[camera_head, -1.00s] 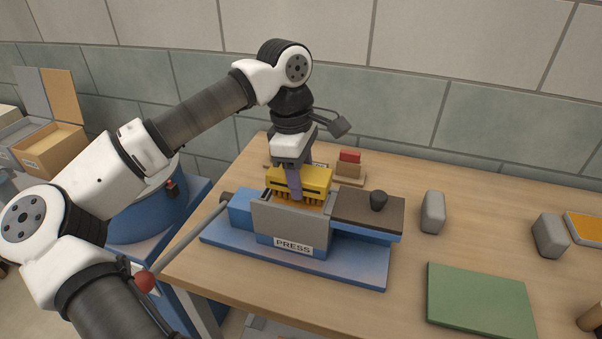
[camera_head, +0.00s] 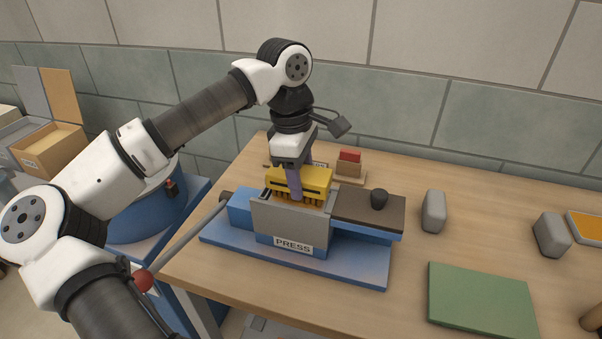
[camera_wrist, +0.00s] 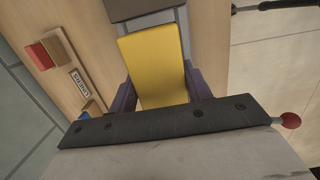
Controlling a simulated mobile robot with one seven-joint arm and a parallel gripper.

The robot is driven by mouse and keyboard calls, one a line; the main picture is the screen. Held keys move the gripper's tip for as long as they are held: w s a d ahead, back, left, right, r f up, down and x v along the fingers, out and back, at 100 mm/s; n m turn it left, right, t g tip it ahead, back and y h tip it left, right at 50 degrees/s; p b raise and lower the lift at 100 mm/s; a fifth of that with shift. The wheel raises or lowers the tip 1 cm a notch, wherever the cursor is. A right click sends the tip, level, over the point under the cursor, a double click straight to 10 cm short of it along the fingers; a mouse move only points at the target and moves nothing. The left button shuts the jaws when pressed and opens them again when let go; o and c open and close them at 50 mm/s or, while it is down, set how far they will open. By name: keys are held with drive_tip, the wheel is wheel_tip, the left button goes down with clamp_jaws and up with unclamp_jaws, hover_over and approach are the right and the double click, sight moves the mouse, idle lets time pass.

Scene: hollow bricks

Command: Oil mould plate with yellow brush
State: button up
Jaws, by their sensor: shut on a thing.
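The yellow brush (camera_head: 314,178) is upright over the press (camera_head: 292,222), its bristles pointing down into the open mould box. My gripper (camera_head: 297,182) is shut on the brush from above; in the wrist view the brush's yellow top (camera_wrist: 156,66) sits between the two purple fingers. The bristle tips are at or below the rim of the grey mould wall. The mould plate inside the box is hidden by the brush and the front wall, so I cannot tell whether the bristles touch it.
The press's dark sliding lid (camera_head: 360,208) with a black knob (camera_head: 379,198) is drawn to the right. The lever's red ball (camera_head: 143,281) is at lower left. A holder with a red block (camera_head: 349,156) stands behind. Grey blocks (camera_head: 434,211) and a green mat (camera_head: 481,300) lie right.

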drive_tip(key=shift+f+b, duration=0.35)
drive_tip(key=shift+f, duration=0.1)
drive_tip(key=shift+d, duration=0.1)
drive_tip(key=shift+s+d+r, duration=0.1)
drive_tip(key=shift+s+d, duration=0.05)
drive_tip(key=shift+d, duration=0.2)
drive_tip(key=shift+a, duration=0.15)
drive_tip(key=shift+w+a, duration=0.3)
drive_tip(key=shift+a, duration=0.45)
drive_tip(key=shift+d+b, duration=0.2)
drive_tip(key=shift+b, duration=0.1)
drive_tip(key=shift+s+d, duration=0.3)
drive_tip(key=shift+d, duration=0.4)
